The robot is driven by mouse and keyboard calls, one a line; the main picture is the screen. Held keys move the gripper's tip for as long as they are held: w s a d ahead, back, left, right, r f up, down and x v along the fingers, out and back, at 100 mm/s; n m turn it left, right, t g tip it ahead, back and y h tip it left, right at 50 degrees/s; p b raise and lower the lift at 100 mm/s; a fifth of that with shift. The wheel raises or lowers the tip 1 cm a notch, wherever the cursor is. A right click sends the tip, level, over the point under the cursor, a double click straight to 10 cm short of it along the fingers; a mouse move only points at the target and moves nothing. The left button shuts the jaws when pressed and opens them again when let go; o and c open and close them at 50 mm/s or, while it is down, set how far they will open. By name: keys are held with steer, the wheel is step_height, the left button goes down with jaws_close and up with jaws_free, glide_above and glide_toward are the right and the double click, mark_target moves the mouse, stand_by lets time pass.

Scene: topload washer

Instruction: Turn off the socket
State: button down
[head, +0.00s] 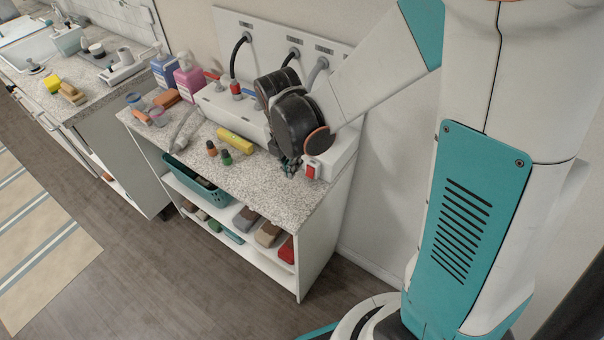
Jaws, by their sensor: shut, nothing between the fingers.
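A white box with a red rocker switch (311,171) on its front stands at the right end of the speckled counter. It looks like the socket's switch, but its on or off position is too small to tell. My gripper (291,170) is shut and empty, just left of the red switch. Whether it touches the switch cannot be told. My dark wrist hides part of the white box (222,112) and the wall panel (262,34) behind it, where black and grey cables plug in.
Blue (165,70) and pink (189,75) bottles stand farther left. The shelf below holds a green basket (195,183). Floor (190,290) in front is clear.

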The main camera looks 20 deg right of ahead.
mark_target(310, 172)
steer(key=f+b, duration=0.1)
steer(key=f, duration=0.2)
steer(key=f+b, duration=0.1)
steer(key=f, duration=0.3)
steer(key=d+f+b, duration=0.1)
steer(key=f, duration=0.2)
steer(key=shift+w+f+b, duration=0.2)
steer(key=shift+w+b, duration=0.1)
steer(key=shift+w, duration=0.05)
steer(key=shift+w+d, duration=0.75)
steer(key=shift+d, duration=0.3)
steer(key=shift+w+d, duration=0.4)
steer(key=shift+d, duration=0.15)
steer(key=shift+w+d+f+b, duration=0.25)
steer(key=shift+f+b, duration=0.1)
steer(key=shift+b, duration=0.55)
steer(key=shift+r, duration=0.25)
